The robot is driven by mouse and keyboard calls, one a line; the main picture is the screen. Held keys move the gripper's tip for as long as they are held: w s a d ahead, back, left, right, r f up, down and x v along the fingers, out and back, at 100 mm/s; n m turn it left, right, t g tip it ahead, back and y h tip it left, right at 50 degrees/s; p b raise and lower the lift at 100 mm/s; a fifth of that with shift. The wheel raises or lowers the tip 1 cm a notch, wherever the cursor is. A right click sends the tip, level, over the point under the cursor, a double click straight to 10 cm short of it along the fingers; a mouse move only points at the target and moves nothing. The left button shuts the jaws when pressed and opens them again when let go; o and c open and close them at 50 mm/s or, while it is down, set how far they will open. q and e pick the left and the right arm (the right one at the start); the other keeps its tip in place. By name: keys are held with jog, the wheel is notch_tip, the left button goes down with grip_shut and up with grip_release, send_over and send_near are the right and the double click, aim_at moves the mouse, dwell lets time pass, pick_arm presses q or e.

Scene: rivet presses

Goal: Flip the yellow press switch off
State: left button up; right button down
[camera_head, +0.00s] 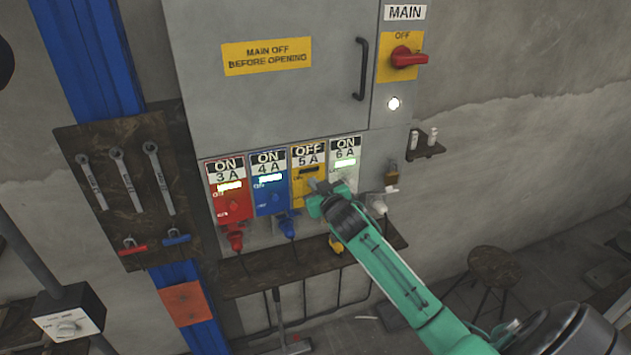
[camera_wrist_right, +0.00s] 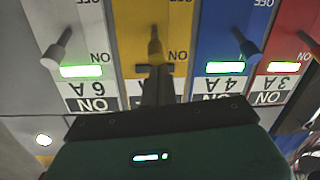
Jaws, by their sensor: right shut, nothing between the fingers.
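The yellow 5 A switch panel (camera_head: 300,188) is in the row under the grey cabinet. Its label reads OFF and its indicator window is dark. In the head view my gripper hides its lever. The yellow lever (camera_wrist_right: 155,45) shows in the upside-down right wrist view. My right gripper (camera_head: 314,186) is shut and empty, in front of the yellow panel; in the right wrist view its fingers (camera_wrist_right: 157,75) are close to the lever. I cannot tell whether they touch it. My left gripper is out of view.
The red 3 A (camera_head: 229,203) and blue 4 A (camera_head: 268,199) panels are to the left, the 6 A panel (camera_head: 345,162) to the right; all read ON with lit windows. The red main switch (camera_head: 408,58) is above right. A wooden shelf (camera_head: 250,280) runs below.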

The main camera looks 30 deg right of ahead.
jog(key=shift+f, duration=0.2)
dwell(0.3)
